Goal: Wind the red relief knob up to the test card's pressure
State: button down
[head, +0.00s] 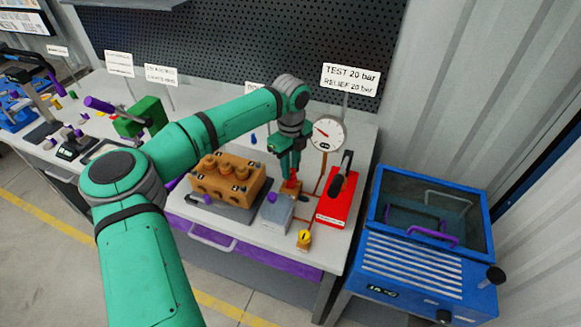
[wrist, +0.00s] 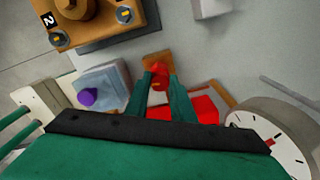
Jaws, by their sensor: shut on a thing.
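The red relief knob (head: 291,183) sits on a small orange-brown block on the bench. My gripper (head: 290,172) comes down on it from above, shut on the knob. In the wrist view the two green fingers (wrist: 158,76) close on either side of the red knob (wrist: 158,83). The white test card (head: 350,79) reads "TEST 20 bar" and "RELIEF 20 bar". The round pressure gauge (head: 326,133) stands just behind and right of the knob. Its red needle points to the upper left; the scale is too small to read. The gauge is partly cut off in the wrist view (wrist: 278,128).
An orange pump block (head: 228,184) stands left of the knob. A grey box with a purple knob (head: 276,213) is in front. A red unit with a black lever (head: 338,196) is close on the right. A blue machine (head: 425,250) stands beyond the bench's right edge.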

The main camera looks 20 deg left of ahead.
aim_at(292, 171)
jog(key=m, duration=0.6)
jog(key=shift+m, duration=0.3)
jog(key=m, duration=1.2)
jog(key=shift+d+m, duration=0.1)
jog(key=shift+m, duration=0.3)
jog(key=m, duration=0.6)
jog(key=shift+m, duration=0.3)
jog(key=c, duration=1.5)
grip_release()
jog(key=shift+r, duration=0.1)
notch_tip(292, 171, up, 11)
jog(key=shift+f, duration=0.15)
